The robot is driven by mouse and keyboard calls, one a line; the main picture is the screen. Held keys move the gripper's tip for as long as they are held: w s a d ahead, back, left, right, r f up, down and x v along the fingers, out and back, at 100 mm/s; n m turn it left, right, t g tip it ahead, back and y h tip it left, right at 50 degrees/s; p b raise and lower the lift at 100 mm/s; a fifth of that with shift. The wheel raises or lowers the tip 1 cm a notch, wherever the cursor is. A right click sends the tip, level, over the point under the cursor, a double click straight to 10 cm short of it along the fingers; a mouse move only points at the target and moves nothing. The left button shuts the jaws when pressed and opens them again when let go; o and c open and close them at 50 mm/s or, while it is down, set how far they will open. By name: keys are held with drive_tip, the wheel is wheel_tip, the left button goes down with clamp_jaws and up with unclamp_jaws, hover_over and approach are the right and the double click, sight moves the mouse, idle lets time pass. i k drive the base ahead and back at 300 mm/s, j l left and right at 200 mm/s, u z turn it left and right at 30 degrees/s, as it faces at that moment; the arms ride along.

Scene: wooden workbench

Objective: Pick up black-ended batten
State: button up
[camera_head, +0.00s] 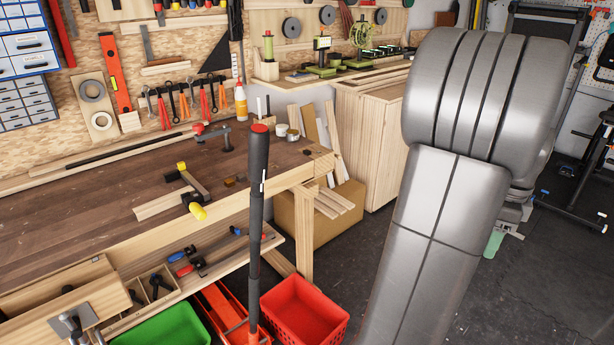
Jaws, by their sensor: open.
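No batten with a clearly black end can be made out. A long pale wooden strip (45,174) lies along the back of the wooden workbench (60,215), with a thin black bar (130,147) along it; I cannot tell whether they are one piece. A short pale piece of wood (155,207) lies near the bench's front edge beside a yellow-ended clamp (190,188). My grey arm fills the right of the view and runs out at the bottom edge.
A black upright handle (257,200) stands in front of the bench. A cardboard box (345,210) with pale offcuts (330,203) stands by the bench's right end. Red (303,312) and green (168,328) crates are below. Dark floor (350,260) shows right of the box.

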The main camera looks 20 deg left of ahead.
sight(144, 212)
drive_tip(key=i+j+z, duration=0.1)
drive_tip(key=j+z, duration=0.55)
drive_tip(key=i+j+u, duration=0.1)
drive_tip(key=j+u, duration=0.3)
drive_tip(key=i+j+u, duration=0.1)
drive_tip(key=j+u, duration=0.25)
drive_tip(key=u, duration=0.45)
drive_tip(key=i+j+u, duration=0.1)
drive_tip(key=u, duration=0.85)
drive_tip(key=i+u, duration=0.1)
drive_tip(key=u, duration=0.8)
drive_tip(key=i, duration=0.05)
